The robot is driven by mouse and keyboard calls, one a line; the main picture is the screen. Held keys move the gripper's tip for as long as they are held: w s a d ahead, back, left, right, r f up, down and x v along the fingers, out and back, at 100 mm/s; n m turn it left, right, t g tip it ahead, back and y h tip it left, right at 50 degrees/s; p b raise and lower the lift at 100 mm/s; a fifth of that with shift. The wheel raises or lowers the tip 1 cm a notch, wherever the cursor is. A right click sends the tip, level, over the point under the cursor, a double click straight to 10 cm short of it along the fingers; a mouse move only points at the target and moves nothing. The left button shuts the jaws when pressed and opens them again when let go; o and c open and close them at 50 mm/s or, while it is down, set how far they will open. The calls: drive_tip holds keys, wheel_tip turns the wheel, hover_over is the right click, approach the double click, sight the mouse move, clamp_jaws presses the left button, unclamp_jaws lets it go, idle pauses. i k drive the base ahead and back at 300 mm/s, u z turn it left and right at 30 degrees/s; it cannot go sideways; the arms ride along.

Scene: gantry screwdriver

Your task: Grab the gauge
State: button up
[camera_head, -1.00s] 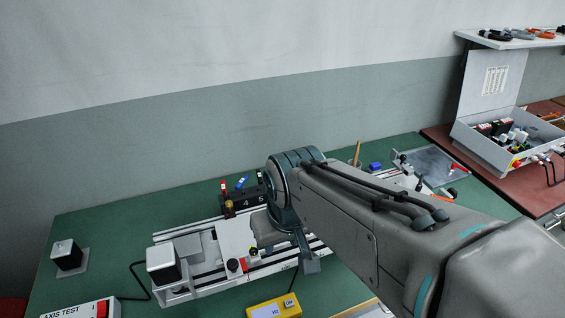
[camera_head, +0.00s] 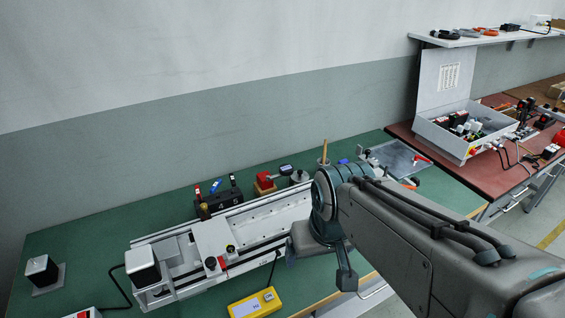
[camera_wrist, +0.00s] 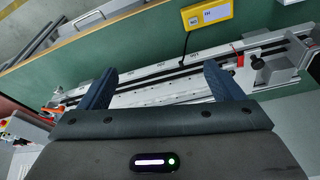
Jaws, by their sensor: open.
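What looks like the gauge (camera_head: 284,170), a small dark round head joined to a red body (camera_head: 265,179), sits on a brown block at the back of the green bench, behind the rail. My gripper (camera_wrist: 160,88) is open and empty, its two dark blue fingers wide apart above the white rail in the wrist view. In the head view my arm is to the right of the gauge and nearer the camera. The gauge does not show in the wrist view.
The long white gantry rail (camera_head: 262,222) lies between the gauge and the bench's front. A black holder (camera_head: 222,204) with several coloured tools stands left of the gauge, a grey round piece (camera_head: 299,176) right of it. A yellow box (camera_head: 254,303) lies in front.

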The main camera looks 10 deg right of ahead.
sight(265, 180)
drive_tip(key=u, duration=0.1)
drive_tip(key=k, duration=1)
drive_tip(key=z, duration=0.9)
drive_tip(key=i, duration=0.7)
drive_tip(key=u, duration=0.45)
drive_tip(key=i, duration=0.9)
drive_tip(key=u, duration=0.85)
